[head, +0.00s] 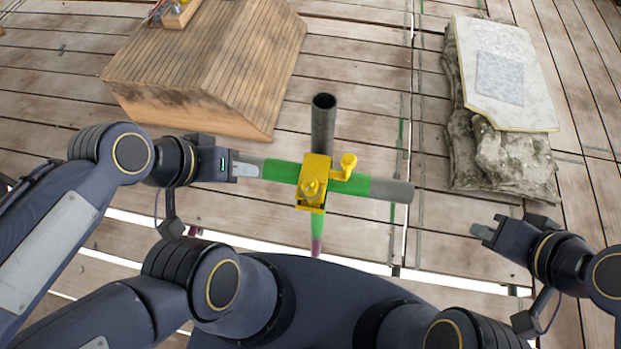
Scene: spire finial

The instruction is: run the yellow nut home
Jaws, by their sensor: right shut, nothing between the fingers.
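A yellow clamp (318,168) sits where a horizontal tube (392,190) crosses an upright dark tube (323,125). A yellow nut-like knob (310,187) is on the clamp's front face, and another yellow knob (348,161) sticks out at its right. I cannot tell how far either is threaded on. The horizontal tube has green bands on both sides of the clamp. My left gripper (247,170) is at the tube's left end and looks shut on it, its finger covering part of it. My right gripper (482,230) is shut and empty, to the lower right, apart from the clamp.
A slatted wooden block (215,65) stands at the back left, close behind my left gripper. A rough stone block (500,155) with a pale slab (505,70) on top stands at the right. The plank floor between the clamp and the stone is mostly clear.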

